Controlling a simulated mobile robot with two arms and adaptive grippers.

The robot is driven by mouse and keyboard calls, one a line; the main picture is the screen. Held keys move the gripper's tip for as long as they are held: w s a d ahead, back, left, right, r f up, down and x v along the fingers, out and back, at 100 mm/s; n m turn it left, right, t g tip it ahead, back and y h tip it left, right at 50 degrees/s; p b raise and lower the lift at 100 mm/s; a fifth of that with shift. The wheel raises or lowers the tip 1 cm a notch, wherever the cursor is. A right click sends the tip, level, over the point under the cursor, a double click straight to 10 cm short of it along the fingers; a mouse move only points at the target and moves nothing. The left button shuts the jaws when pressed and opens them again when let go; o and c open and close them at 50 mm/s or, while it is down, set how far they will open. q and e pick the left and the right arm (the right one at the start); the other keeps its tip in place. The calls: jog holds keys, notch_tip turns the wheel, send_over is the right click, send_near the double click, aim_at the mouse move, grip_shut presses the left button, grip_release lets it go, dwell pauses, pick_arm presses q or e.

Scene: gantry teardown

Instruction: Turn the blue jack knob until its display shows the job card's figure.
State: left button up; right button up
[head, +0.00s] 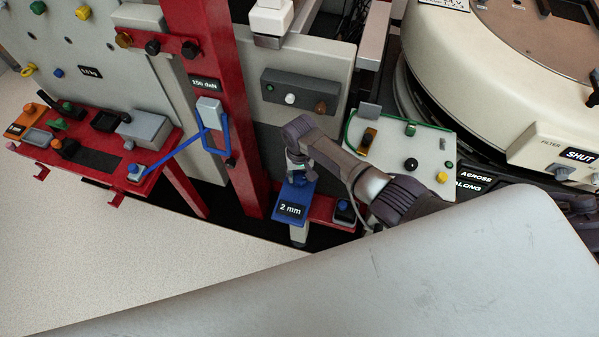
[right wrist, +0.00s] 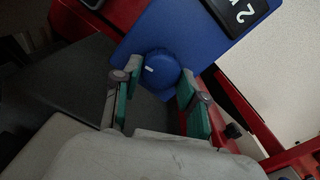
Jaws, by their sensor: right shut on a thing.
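The blue jack (head: 304,190) stands by the red frame in the head view, and its black display (head: 291,209) reads "2 mm". In the right wrist view the round blue knob (right wrist: 160,66) shows a short white mark on its top. My right gripper (head: 298,177) is over the jack, with its green-padded fingers on either side of the knob, shut on it. The display (right wrist: 242,14) is cut off at the top of the wrist view. I cannot make out a job card. My left gripper is not in view.
A red column (head: 215,90) with a "156 daN" display (head: 204,83) rises left of the jack. A red bench (head: 100,160) with small parts stands at the left. A pale board (head: 425,150) with knobs and a cream machine (head: 440,60) are at the right.

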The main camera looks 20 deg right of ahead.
aim_at(300, 177)
dwell(0.3)
jog(key=o, duration=1.1)
jog(key=shift+o, duration=0.2)
notch_tip(300, 177, up, 12)
